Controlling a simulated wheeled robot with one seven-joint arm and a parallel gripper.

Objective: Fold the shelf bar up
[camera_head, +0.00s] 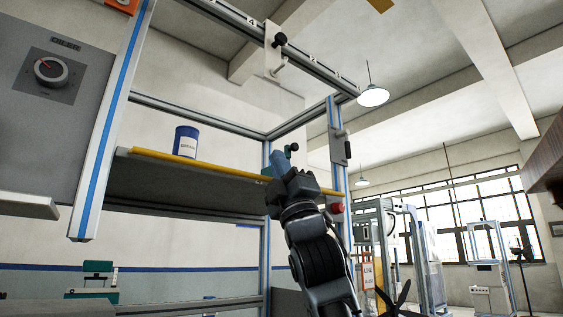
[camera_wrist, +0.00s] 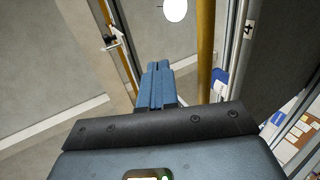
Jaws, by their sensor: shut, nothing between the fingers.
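The yellow shelf bar (camera_head: 205,166) runs along the front edge of the dark shelf (camera_head: 170,185) in the head view. It lies roughly level, and its right end passes behind my gripper. My gripper (camera_head: 280,165) is raised at the right end of the shelf. In the wrist view, its blue fingers (camera_wrist: 158,72) are shut together and empty. A yellow bar (camera_wrist: 206,50) runs just right of the fingers there, with a visible gap. A second yellow strip (camera_wrist: 120,55) runs left of them. I cannot tell whether the gripper touches the bar in the head view.
A blue can (camera_head: 186,142) stands on the shelf. A blue-striped post (camera_head: 110,125) and control panel (camera_head: 55,85) are at left. A post with a red button (camera_head: 336,208) rises right of my gripper. A rail (camera_head: 300,58) crosses overhead. Space above the shelf is mostly open.

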